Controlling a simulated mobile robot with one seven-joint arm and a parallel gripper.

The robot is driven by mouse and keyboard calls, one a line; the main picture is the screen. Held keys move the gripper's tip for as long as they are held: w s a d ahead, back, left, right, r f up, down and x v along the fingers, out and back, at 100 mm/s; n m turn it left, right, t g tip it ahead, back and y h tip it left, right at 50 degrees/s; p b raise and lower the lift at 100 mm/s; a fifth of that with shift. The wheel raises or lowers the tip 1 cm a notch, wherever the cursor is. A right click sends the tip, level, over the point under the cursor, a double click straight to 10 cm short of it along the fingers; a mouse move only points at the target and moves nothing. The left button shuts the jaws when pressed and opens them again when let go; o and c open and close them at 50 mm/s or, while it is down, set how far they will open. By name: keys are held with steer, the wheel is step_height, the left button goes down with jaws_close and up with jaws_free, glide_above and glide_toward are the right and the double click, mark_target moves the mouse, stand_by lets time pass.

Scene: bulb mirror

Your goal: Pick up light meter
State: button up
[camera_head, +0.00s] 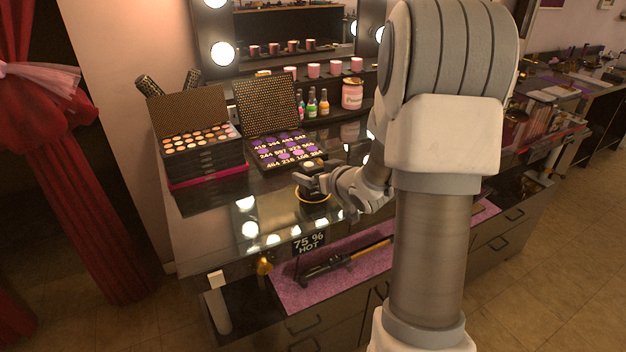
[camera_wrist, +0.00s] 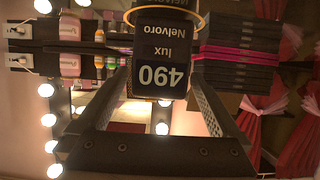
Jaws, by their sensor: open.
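The light meter (camera_wrist: 160,62) is a dark box whose screen reads 490 lux, Nelvoro, upside down in the wrist view. In the head view, the light meter (camera_head: 314,165) shows as a small dark body with a pale round spot, on the glass counter, partly hidden by my gripper. A gold ring (camera_wrist: 200,20) circles near its far end; the ring also shows low down in the head view (camera_head: 313,201). My gripper (camera_head: 309,183) is open. In the wrist view its fingers (camera_wrist: 160,82) lie on either side of the meter, with no clear grip on it.
Behind stand a purple-and-black palette (camera_head: 285,150), a stacked makeup case (camera_head: 200,150), small bottles (camera_head: 312,103) and a pink jar (camera_head: 352,94). A lit mirror (camera_head: 290,30) rises at the back. The glass counter front (camera_head: 270,215) is bare, with a "75 % HOT" sign (camera_head: 309,243) below.

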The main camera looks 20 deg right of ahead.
steer(key=shift+x, duration=0.95)
steer(key=shift+c, duration=0.2)
steer(key=c, duration=1.5)
step_height(320, 180, up, 5)
steer(key=shift+d+p, duration=0.2)
steer(key=shift+p, duration=0.5)
steer(key=d+r+p, duration=0.1)
steer(key=d+r, duration=0.1)
steer(key=d, duration=0.1)
steer(key=d+r+p, duration=0.1)
steer(key=d+r, duration=0.1)
steer(key=d, duration=0.2)
steer(key=d+r+p, duration=0.1)
steer(key=d+r, duration=0.1)
steer(key=d, duration=0.2)
steer(key=shift+s+d, duration=0.15)
steer(key=shift+s, duration=0.2)
